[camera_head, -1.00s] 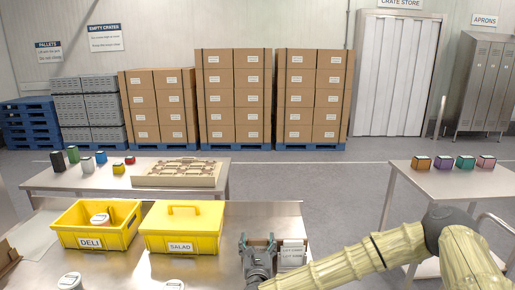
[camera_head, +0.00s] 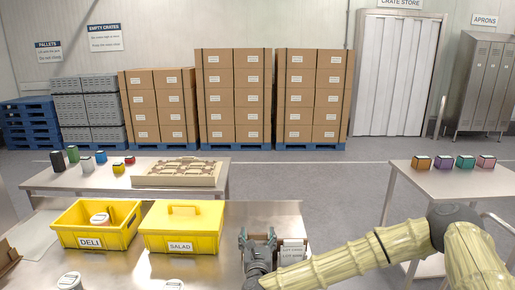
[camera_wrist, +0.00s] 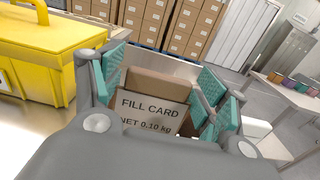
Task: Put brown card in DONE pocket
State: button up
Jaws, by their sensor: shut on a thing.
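The brown card (camera_wrist: 162,86) has a white label reading FILL CARD, NET 0.10 kg, and shows in the wrist view between my gripper's teal finger pads. My gripper (camera_wrist: 160,92) is shut on it. In the head view my gripper (camera_head: 258,241) is above the front steel table, right of the yellow SALAD box, and the card is mostly hidden by the fingers. I cannot read the word DONE anywhere, so I cannot tell which thing is the DONE pocket.
The open yellow DELI bin (camera_head: 70,240) holds a white-lidded tub. The closed yellow SALAD box (camera_head: 184,224) stands beside it. A back table (camera_head: 60,184) bears a beige tray (camera_head: 178,181) and small blocks. A right table (camera_head: 440,182) bears several coloured blocks.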

jog(key=shift+r, duration=0.4)
jog(key=shift+r+p, duration=0.45)
jog(key=shift+r, duration=2.8)
jog(key=shift+f, duration=0.1)
